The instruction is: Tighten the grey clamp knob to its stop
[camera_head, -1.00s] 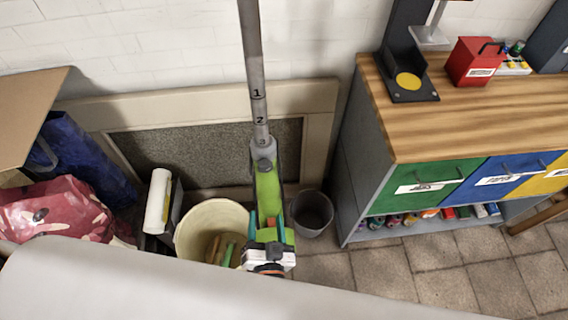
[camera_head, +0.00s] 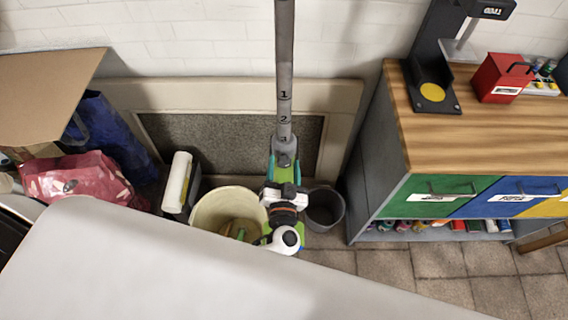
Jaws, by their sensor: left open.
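A grey pole marked 1, 2 and 3 stands upright in front of the wall, in a grey clamp collar on a green stand. The grey clamp knob (camera_head: 285,159) is at the collar, just below the mark 3. My left gripper (camera_head: 284,172), white and black with teal fingers, is in front of the green stand. Its fingers point up the picture and lie close to the knob, one on each side. It is open; I cannot tell whether it touches the knob. The gripper hides most of the green stand. My right gripper is not in view.
A cream bucket (camera_head: 205,208) and a dark grey bin (camera_head: 326,208) stand beside the stand. A wooden-topped cabinet (camera_head: 470,135) with coloured drawers is at right. A cardboard box (camera_head: 45,90), a blue bag (camera_head: 115,135) and a red-pink bag (camera_head: 75,180) are at left.

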